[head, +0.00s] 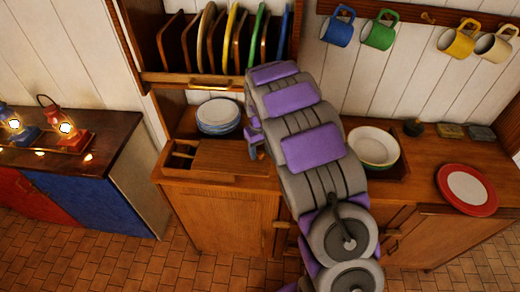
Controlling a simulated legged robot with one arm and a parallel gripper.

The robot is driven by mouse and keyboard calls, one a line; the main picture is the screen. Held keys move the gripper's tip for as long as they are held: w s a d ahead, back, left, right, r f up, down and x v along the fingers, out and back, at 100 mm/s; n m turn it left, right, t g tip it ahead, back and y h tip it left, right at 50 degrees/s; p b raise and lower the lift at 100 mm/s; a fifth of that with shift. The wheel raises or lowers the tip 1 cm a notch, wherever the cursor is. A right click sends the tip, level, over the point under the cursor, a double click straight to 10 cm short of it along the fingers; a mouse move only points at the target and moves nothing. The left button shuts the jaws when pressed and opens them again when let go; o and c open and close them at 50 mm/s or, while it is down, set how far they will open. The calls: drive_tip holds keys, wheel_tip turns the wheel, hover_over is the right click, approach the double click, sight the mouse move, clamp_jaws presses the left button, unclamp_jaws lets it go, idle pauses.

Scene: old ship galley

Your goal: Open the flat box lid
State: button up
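A flat wooden box (172,168) sits on the counter at the left of centre, in front of a stack of plates. Its flat brown lid (225,157) lies over the middle and right of the box. The left end is uncovered and shows dark slots with thin wooden pieces. My gripper (254,142) is at the right end of the lid, with a purple and grey part close to it. My arm hides most of the gripper and the box's right end. I cannot tell whether the gripper touches the lid or whether it is open.
A plate stack (218,116) stands behind the box, under a rack of upright boards and plates (209,35). White bowls (373,147) and a red-rimmed plate (467,189) are to the right. Mugs (380,35) hang above. Lit lanterns (66,128) stand on the left cabinet.

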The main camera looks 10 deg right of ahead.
clamp_jaws()
idle(0.3)
drive_tip(key=s+d+p, duration=0.2)
drive_tip(key=s+d, duration=0.1)
drive_tip(key=d, duration=0.8)
drive_tip(key=shift+s+r+p, duration=0.15)
drive_tip(key=shift+p, duration=0.2)
drive_tip(key=shift+o, duration=0.8)
unclamp_jaws()
drive_tip(key=shift+a, duration=0.2)
wheel_tip(320, 180, up, 17)
drive_tip(key=p, duration=0.2)
